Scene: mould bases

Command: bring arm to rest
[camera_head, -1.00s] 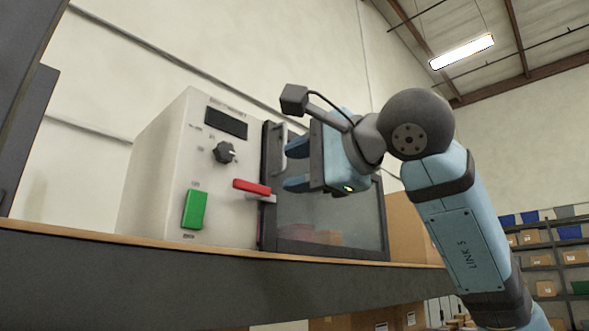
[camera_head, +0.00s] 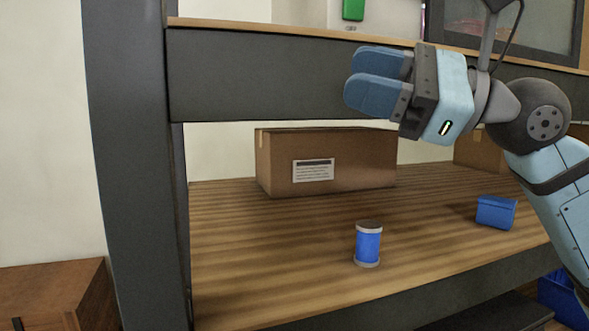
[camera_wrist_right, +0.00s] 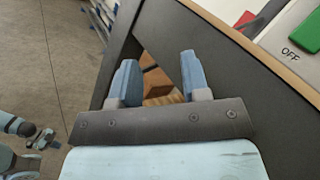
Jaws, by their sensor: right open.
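My right gripper (camera_head: 375,82) is open and empty in the head view. It points left in front of the upper shelf's dark edge, and my right arm comes in from the right. In the right wrist view the two blue fingers (camera_wrist_right: 160,80) are spread apart with nothing between them. Past them lies the gap below the upper shelf (camera_wrist_right: 220,45). My left gripper is not in view.
A cardboard box (camera_head: 370,160), a blue spool (camera_head: 368,245) and a small blue bin (camera_head: 496,212) stand on the lower wooden shelf (camera_head: 260,245). The machine's green button (camera_head: 353,9) shows above. A dark post (camera_head: 135,160) stands at left.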

